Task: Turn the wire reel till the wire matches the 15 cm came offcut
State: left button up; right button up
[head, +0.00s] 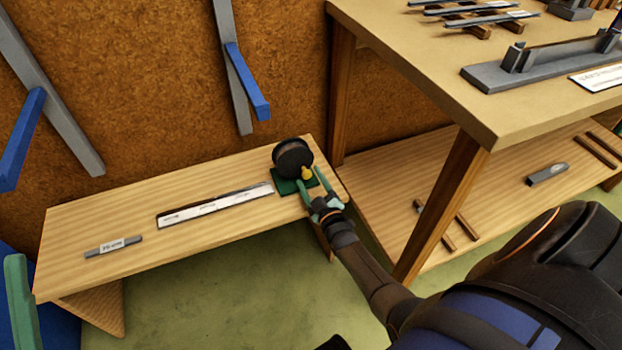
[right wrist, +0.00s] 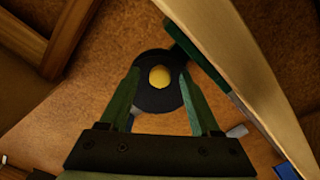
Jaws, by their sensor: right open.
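The black wire reel (head: 293,157) stands on a green base at the right end of the low wooden bench. Its yellow knob (head: 306,173) faces my right gripper (head: 315,184). In the right wrist view the open fingers (right wrist: 159,76) stand either side of the yellow knob (right wrist: 160,77), in front of the dark reel face (right wrist: 152,100); I cannot tell whether they touch it. The grey came offcut (head: 132,240), with a white label, lies at the bench's left. A long white strip (head: 215,206) lies between offcut and reel; the wire is too fine to make out. My left gripper is not identifiable.
The low bench (head: 75,225) is otherwise clear. A taller table (head: 400,40) with metal strips stands at right, its leg (head: 440,205) near my right arm. Blue-armed grey racks (head: 250,85) stand behind. An unclear green upright (head: 20,300) shows at lower left.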

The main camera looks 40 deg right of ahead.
pick_arm(q)
jog(key=shift+r, duration=0.1)
pick_arm(e)
jog(key=shift+s, duration=0.1)
pick_arm(q)
jog(key=shift+w+a+f+n+y+p, duration=0.15)
jog(key=shift+w+f+n+y+p, duration=0.3)
jog(key=shift+w+n+y+p, duration=0.3)
jog(key=shift+w+a+f+n+y+p, duration=0.15)
jog(key=shift+w+f+n+y+p, duration=0.4)
jog(key=shift+y, duration=0.45)
jog(key=shift+w+a+f+n+y+p, duration=0.15)
jog(key=shift+w+f+n+y+p, duration=0.15)
jog(key=shift+w+n+y+p, duration=0.35)
pick_arm(e)
jog(key=v, duration=1.2)
pick_arm(q)
jog(key=shift+w, duration=0.1)
pick_arm(e)
jog(key=shift+s+a, duration=0.1)
jog(key=shift+s, duration=0.05)
